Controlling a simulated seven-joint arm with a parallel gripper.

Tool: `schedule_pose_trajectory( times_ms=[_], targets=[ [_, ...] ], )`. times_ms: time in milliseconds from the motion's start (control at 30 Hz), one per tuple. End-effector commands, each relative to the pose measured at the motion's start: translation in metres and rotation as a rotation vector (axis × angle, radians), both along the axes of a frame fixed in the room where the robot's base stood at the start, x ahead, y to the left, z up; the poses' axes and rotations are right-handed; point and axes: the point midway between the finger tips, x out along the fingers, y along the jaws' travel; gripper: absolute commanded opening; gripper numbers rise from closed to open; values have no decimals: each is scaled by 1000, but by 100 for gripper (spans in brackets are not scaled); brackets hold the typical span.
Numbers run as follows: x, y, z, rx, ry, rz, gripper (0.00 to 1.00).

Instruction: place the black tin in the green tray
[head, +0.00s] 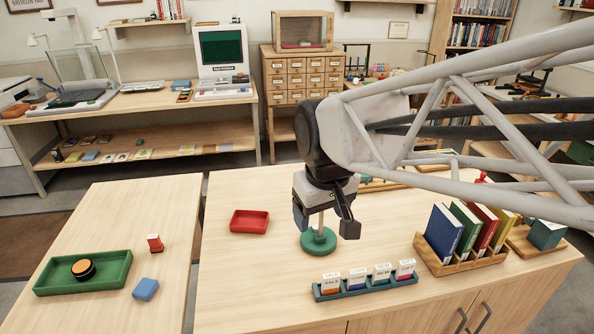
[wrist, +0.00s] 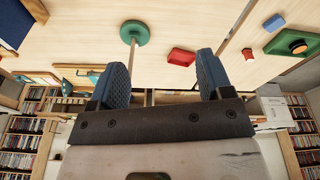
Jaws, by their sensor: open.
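The black tin (head: 83,269), a short round tin with an orange top, sits inside the green tray (head: 118,271) on the left table, near the middle of its floor. In the wrist view, the tin (wrist: 298,47) and the tray (wrist: 279,41) show at the right edge. My gripper (head: 325,222) is open and empty, well to the right of the tray, above the right table. Its two blue pads (wrist: 162,78) stand wide apart in the wrist view, with nothing between them.
A green round base (head: 319,241) with an upright post stands beneath my gripper. A red tray (head: 250,221) lies left of it. A card rack (head: 366,287) and book rack (head: 465,262) stand right. A red stamp (head: 155,243) and blue block (head: 146,289) lie beside the green tray. A gap separates the tables.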

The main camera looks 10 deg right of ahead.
Motion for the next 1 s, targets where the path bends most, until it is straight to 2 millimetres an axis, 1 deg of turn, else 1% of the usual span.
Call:
schedule_pose_trajectory(
  times_ms=[33, 200, 300, 400, 500, 600, 1000],
  targets=[
    [-14, -9, -3, 4, -5, -37, 73],
    [-54, -32, -14, 17, -20, -150, 73],
    [-73, -42, -21, 23, -28, -203, 73],
    [-87, -47, -26, 28, -32, -242, 73],
    [-95, -51, -30, 32, -34, -267, 73],
    [-99, -52, -32, 32, -34, -276, 73],
    [-99, -52, -32, 33, -35, -277, 73]
  ],
)
